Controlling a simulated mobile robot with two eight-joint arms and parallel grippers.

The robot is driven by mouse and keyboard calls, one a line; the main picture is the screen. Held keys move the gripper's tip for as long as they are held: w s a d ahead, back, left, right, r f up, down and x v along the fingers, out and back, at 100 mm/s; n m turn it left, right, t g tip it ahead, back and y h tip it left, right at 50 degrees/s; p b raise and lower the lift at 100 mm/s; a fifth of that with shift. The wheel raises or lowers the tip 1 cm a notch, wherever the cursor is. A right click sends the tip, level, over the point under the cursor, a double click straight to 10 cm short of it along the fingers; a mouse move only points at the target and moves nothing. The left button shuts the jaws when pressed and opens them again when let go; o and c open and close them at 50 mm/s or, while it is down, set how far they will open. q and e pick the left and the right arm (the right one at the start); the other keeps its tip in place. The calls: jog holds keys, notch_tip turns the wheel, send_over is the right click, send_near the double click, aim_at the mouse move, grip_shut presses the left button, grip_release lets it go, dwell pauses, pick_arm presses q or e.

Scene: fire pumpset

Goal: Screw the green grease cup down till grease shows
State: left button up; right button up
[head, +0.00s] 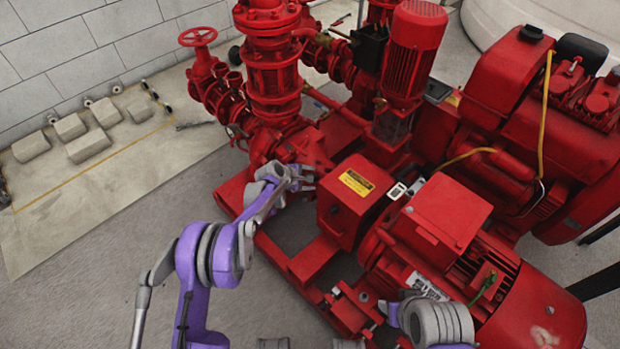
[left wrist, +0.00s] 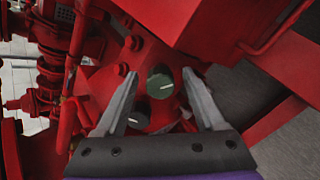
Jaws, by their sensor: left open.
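The green grease cup (left wrist: 160,85) is a dark green round cap with a pale line on its face. It sits on a red housing in the left wrist view. My left gripper (left wrist: 160,74) is open, with one finger on each side of the cup and visible gaps between. A second round cap (left wrist: 138,115), dark grey with a pale line, sits just below and left, near the left finger. In the head view my left gripper (head: 302,179) is at the pump's red housing, left of the red coupling guard (head: 354,202); the cup cannot be made out there. I see no grease. My right gripper is not distinguishable.
The large red motor (head: 470,265) and a vertical pump motor (head: 412,55) stand to the right. Red pipework with a handwheel (head: 198,37) rises behind. In the left wrist view, a red guard crowds the upper right.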

pick_arm(q)
jog(key=p+v, duration=0.2)
jog(key=v, duration=0.9)
